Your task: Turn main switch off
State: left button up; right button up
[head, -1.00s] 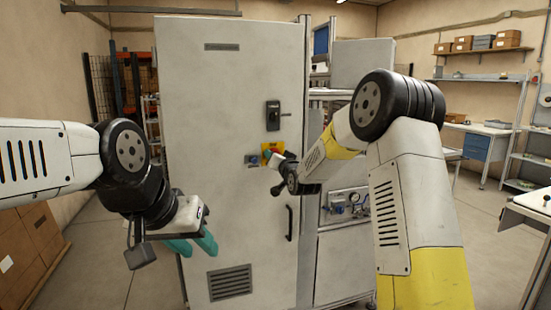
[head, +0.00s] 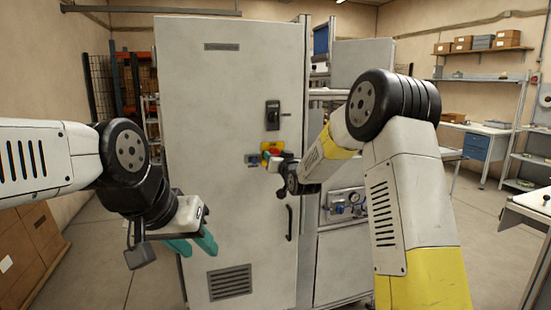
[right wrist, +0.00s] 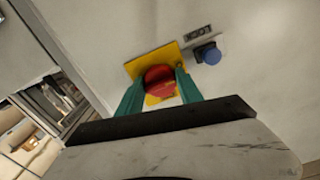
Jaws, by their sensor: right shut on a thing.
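The main switch, a red knob (right wrist: 160,82) on a yellow plate (right wrist: 150,66), is on the grey cabinet door. In the right wrist view the teal fingers of my right gripper (right wrist: 159,90) sit on both sides of the knob and are shut on it. In the head view the yellow plate (head: 277,146) and my right gripper (head: 268,155) overlap at the door, and the knob is mostly covered. The knob's turn position is unclear. My left gripper (head: 193,246) is open and empty at the lower left, in front of the cabinet.
The tall grey cabinet (head: 220,90) carries a black handle unit (head: 273,115) above the switch. A blue button (right wrist: 208,54) is beside the yellow plate. A black door pull (head: 289,222) and a vent (head: 230,282) are lower down. Shelves and a workbench stand at the right.

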jog(key=o, duration=1.4)
jog(key=shift+s, duration=0.1)
jog(key=v, duration=0.7)
jog(key=shift+s, duration=0.3)
jog(key=shift+d, duration=0.1)
jog(key=s+d+r+g+h, duration=0.3)
jog(key=s+d+g, duration=0.3)
jog(key=s, duration=0.7)
jog(key=s+d+f+g, duration=0.2)
jog(key=s+d, duration=0.1)
jog(key=s, duration=1)
jog(key=s+d+f+m+g, duration=0.1)
jog(key=s+d+f+g, duration=0.2)
jog(key=s, duration=1.1)
jog(key=shift+f, duration=0.25)
